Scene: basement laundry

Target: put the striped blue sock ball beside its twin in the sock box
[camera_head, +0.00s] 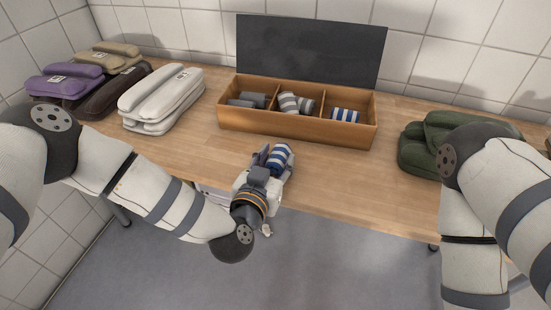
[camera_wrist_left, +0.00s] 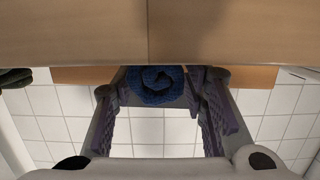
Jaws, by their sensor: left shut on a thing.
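The striped blue sock ball (camera_head: 281,156), blue and white, is held in my left gripper (camera_head: 273,162) near the front edge of the table. In the left wrist view its blue rolled end (camera_wrist_left: 156,86) shows between the two fingers. The wooden sock box (camera_head: 292,127) stands further back, with its dark lid (camera_head: 312,48) up behind it. The box has three compartments. A blue and white striped twin (camera_head: 345,115) lies in the right one. My right arm shows at the right, but its gripper is out of view.
Grey striped socks (camera_head: 290,103) lie in the middle compartment and dark grey socks (camera_head: 247,100) in the left one. Folded white (camera_head: 162,98), purple (camera_head: 65,82) and tan (camera_head: 108,57) stacks stand at left. A green folded stack (camera_head: 418,150) is at right. The wooden table (camera_head: 330,180) is clear before the box.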

